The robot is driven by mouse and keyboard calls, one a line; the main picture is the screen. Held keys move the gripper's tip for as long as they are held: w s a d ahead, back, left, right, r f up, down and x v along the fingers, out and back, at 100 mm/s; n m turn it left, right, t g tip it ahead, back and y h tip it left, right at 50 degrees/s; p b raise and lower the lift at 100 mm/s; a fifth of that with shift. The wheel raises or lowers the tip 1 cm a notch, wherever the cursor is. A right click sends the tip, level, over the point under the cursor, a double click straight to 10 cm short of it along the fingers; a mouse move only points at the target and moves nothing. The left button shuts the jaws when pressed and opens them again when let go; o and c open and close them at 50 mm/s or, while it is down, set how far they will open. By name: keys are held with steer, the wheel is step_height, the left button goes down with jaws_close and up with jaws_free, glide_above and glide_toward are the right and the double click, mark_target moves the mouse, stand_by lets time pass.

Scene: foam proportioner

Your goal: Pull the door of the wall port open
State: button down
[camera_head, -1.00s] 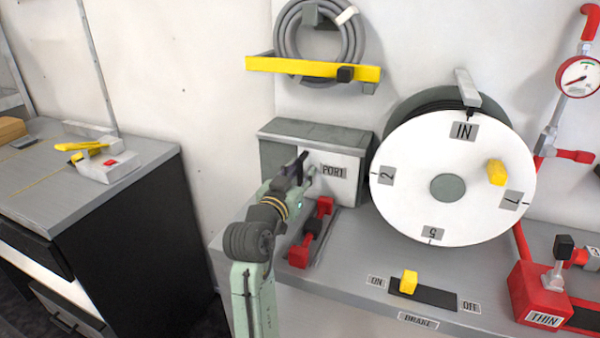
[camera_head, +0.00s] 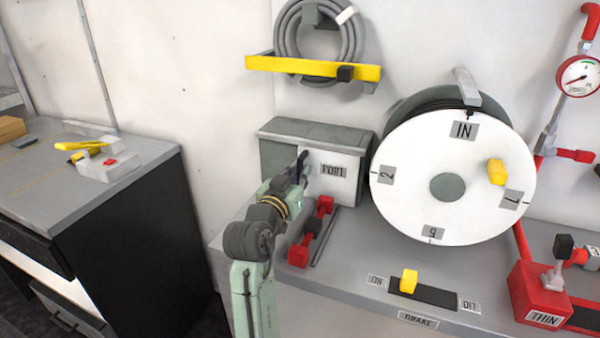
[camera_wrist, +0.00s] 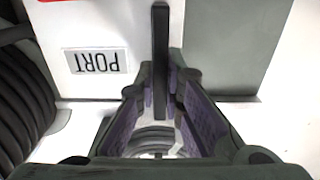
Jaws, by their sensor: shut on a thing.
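The wall port is a grey box (camera_head: 285,130) on the left end of the bench, with a white door (camera_head: 343,190) on its front. The door carries a PORT label (camera_head: 332,171), upside down in the wrist view (camera_wrist: 97,61). The door looks closed against the box. In the wrist view a dark upright bar handle (camera_wrist: 160,30) stands at the door's edge beside a grey panel. My gripper (camera_head: 302,168) is at the left part of the door. Its fingers (camera_wrist: 162,88) are shut on the bar; the bar's lower part lies between them.
A white hose reel (camera_head: 410,208) stands close to the right of the port. A red and black fitting (camera_head: 312,232) lies on the bench below the door. A yellow bracket (camera_head: 300,67) with a coiled hose is above. Open space lies left, before the black cabinet (camera_head: 135,230).

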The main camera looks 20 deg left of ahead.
steer(key=a+b, duration=0.2)
steer(key=a, duration=0.3)
steer(key=a+b, duration=0.2)
steer(key=a, duration=0.3)
steer(key=shift+w+a, duration=0.2)
steer(key=shift+a, duration=0.15)
steer(key=c, duration=1.7)
jaws_free()
steer(key=s, duration=1.2)
steer(key=shift+a, duration=0.2)
